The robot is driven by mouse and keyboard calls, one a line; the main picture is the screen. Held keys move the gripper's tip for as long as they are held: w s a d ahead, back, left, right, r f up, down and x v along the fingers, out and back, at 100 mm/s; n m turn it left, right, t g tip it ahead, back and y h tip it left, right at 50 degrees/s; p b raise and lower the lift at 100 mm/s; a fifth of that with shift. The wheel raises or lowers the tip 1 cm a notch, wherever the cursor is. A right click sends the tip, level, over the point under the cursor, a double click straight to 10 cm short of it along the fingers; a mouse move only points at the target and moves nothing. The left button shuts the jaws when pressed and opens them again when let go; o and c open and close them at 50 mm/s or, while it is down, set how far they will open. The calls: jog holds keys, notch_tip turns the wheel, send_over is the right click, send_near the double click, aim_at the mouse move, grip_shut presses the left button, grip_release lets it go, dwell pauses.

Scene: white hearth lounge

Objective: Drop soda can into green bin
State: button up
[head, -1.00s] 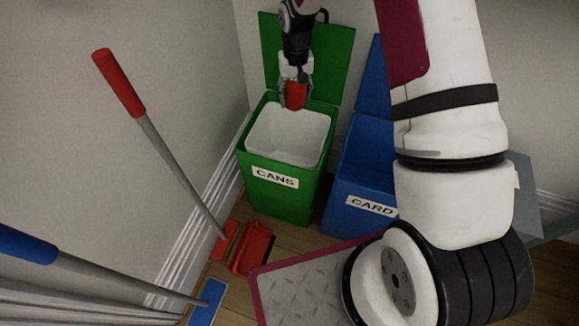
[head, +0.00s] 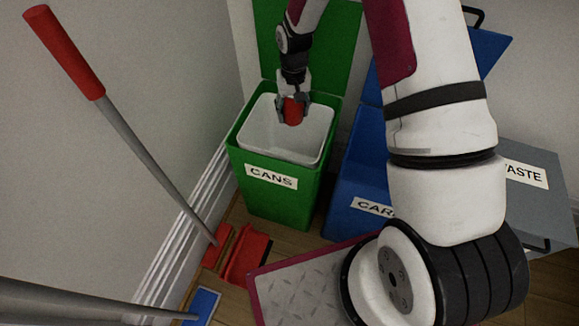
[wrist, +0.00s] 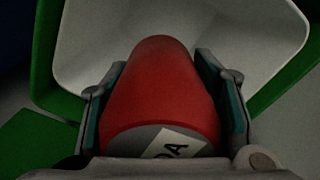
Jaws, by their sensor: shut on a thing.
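The red soda can (head: 293,111) is held in my gripper (head: 292,108) over the open mouth of the green bin (head: 270,195) labelled CANS. In the wrist view, the can (wrist: 160,85) sits between both fingers, with part of a pale label at its near end. The bin's white liner (wrist: 95,45) shows behind and around the can, with green rim at the sides. The bin's green lid stands open at the back. The bottom of the liner is mostly hidden by the can and gripper.
A blue bin (head: 355,185) labelled CARD stands right of the green bin, partly behind my arm. A grey bin (head: 545,200) marked WASTE is farther right. A red-handled broom (head: 150,160) leans at left, near a red dustpan (head: 245,255).

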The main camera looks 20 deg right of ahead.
jog(key=shift+f+b, duration=1.1)
jog(key=shift+f, duration=1)
jog(key=o, duration=1)
notch_tip(320, 180, up, 12)
jog(key=shift+r, duration=0.1)
